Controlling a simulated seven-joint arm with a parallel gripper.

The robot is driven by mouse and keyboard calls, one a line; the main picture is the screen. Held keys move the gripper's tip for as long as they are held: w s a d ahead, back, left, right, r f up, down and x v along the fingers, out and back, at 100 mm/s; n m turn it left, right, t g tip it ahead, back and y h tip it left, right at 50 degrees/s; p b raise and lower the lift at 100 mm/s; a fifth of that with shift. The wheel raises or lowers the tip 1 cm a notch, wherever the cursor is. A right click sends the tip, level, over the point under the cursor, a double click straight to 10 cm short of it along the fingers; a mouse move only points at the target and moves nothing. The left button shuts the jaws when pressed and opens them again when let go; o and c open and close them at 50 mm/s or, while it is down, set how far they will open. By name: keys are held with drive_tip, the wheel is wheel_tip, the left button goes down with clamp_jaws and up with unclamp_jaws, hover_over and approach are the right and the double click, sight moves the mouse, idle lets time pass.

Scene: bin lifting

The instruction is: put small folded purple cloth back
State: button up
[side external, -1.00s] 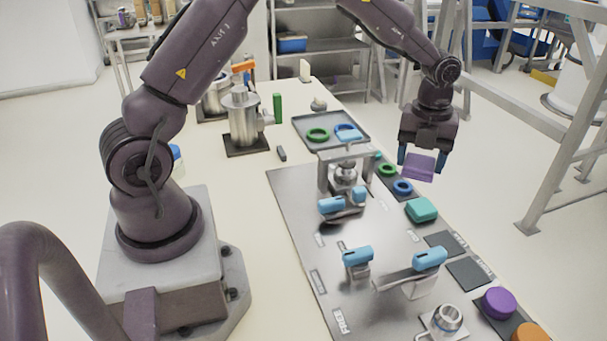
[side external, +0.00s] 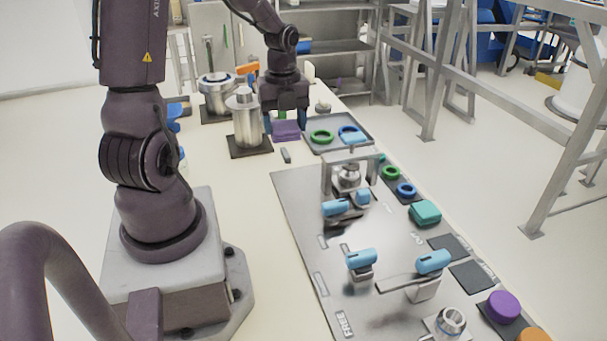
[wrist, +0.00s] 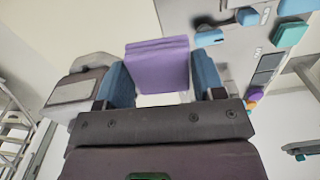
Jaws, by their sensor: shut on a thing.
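The small folded purple cloth (side external: 286,130) is between the blue fingertips of my gripper (side external: 285,122). In the side external view it is beside the metal pot, left of the grey tray. In the wrist view the purple cloth (wrist: 158,65) shows as a flat folded square between the two blue fingers of my gripper (wrist: 160,78). The gripper is shut on it. Whether the cloth touches the table below cannot be told.
A grey tray (side external: 357,144) with a green ring (side external: 322,136), a blue ring and a light blue piece is just right. A metal pot (side external: 247,120) stands close on the left. A small dark grey block (side external: 286,155) lies in front. A metal plate with blue-handled fixtures fills the foreground.

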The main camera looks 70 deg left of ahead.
drive_tip(key=s+n, duration=0.1)
drive_tip(key=s, duration=0.2)
hover_over(303, 173)
drive_tip(key=f, duration=1.4)
drive_tip(key=shift+s+d+f, duration=0.25)
drive_tip(key=shift+d, duration=0.05)
drive_tip(key=shift+w+a+f, duration=0.15)
drive_tip(key=shift+f, duration=0.1)
drive_tip(key=shift+w+a+f, duration=0.1)
drive_tip(key=shift+f, duration=1.55)
drive_tip(key=shift+f, duration=0.15)
drive_tip(key=o, duration=0.9)
